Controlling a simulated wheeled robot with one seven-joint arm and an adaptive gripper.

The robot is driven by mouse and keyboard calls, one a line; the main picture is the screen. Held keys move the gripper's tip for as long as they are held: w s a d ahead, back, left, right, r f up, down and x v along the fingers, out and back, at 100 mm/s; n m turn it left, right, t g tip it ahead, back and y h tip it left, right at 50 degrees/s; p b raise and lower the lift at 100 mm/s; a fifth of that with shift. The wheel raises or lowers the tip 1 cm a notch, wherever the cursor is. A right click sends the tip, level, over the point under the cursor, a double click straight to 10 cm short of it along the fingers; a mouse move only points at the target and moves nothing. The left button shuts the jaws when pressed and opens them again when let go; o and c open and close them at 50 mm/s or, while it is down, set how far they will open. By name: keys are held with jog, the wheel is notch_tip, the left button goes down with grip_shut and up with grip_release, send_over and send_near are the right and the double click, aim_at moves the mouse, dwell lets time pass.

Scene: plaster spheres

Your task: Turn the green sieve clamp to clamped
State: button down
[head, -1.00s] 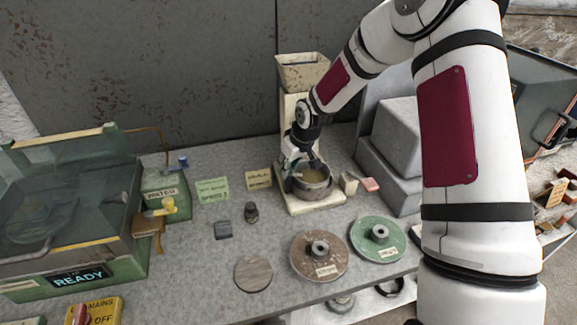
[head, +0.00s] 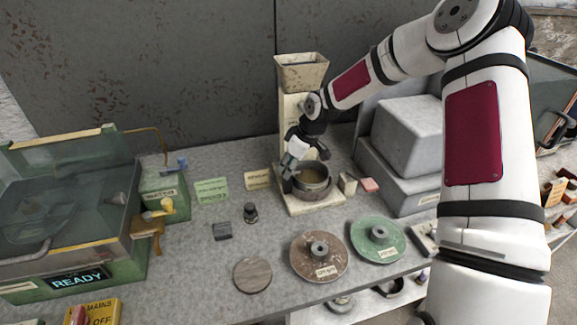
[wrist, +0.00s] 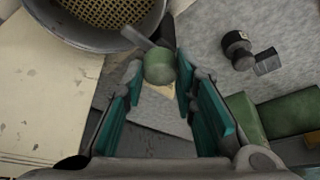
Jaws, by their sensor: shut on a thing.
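The round sieve (head: 314,193) sits on the cream base of the hopper stand, and its mesh and grey rim (wrist: 85,42) show at the top left of the wrist view. The green sieve clamp (wrist: 158,67) is a short green knob with a grey lever at the sieve's rim. My gripper (wrist: 160,76) is shut on the clamp, with the knob between its fingertips and its teal finger pads on either side. In the head view my gripper (head: 291,181) is at the left side of the sieve and largely hides the clamp.
A cream hopper (head: 302,73) stands behind the sieve. A small pale block (head: 347,184) and a red-ended piece (head: 369,185) lie to its right. A brown disc (head: 303,265) and a green disc (head: 362,250) lie in front. A dark weight (head: 250,213) stands left.

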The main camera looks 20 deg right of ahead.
jog(key=c, duration=1.3)
grip_release()
jog(key=shift+r, duration=0.1)
jog(key=v, duration=1.1)
jog(key=shift+r, duration=0.35)
jog(key=shift+s, duration=0.15)
